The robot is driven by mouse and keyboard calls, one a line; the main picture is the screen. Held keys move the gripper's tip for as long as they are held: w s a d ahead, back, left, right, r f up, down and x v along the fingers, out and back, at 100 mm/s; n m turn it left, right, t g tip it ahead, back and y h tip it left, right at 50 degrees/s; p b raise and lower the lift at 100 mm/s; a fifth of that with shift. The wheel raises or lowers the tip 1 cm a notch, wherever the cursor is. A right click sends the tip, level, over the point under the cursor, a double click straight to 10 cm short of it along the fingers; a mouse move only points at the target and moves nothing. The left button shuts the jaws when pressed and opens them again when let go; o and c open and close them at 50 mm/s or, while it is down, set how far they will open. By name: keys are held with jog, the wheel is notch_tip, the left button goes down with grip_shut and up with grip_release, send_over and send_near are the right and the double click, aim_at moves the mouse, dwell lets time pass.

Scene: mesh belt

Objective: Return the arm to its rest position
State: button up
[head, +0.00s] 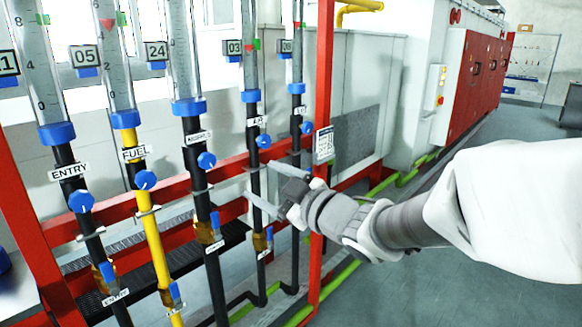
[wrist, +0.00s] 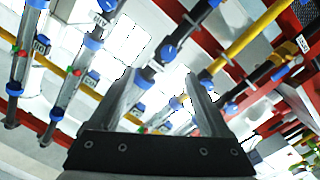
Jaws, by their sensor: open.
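My gripper (head: 264,188) is in the middle of the head view, its two fingers apart and pointing left toward the pipe rack. Nothing shows between the fingers. My white and grey arm reaches in from the right edge. The fingers overlap the black air pipe (head: 255,150) in the picture; I cannot tell whether they touch it. In the wrist view my gripper (wrist: 160,85) also shows open, with pipes and blue valves beyond the fingers.
A red frame (head: 325,90) carries several vertical pipes, including a yellow fuel pipe (head: 150,240) with a blue valve knob (head: 145,180). Grey cabinets (head: 365,100) and red machine doors (head: 480,75) stand behind. Open grey floor (head: 440,270) lies at the lower right.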

jog(key=s+d+r+m+h+p, duration=0.2)
jog(key=d+m+h, duration=0.35)
jog(key=d, duration=0.35)
jog(key=s+d+r+m+h+p, duration=0.1)
jog(key=s+d+m+h+p, duration=0.25)
jog(key=d+h, duration=0.35)
jog(key=s+d+f+m+g+p, duration=0.1)
jog(key=s+d+m+g, duration=0.1)
jog(key=s, duration=0.7)
jog(key=s+d+f+m+g+p, duration=0.2)
jog(key=s+d+m+g, duration=0.1)
jog(key=s, duration=0.6)
jog(key=shift+s+m+g, duration=0.4)
jog(key=shift+m+g, duration=0.5)
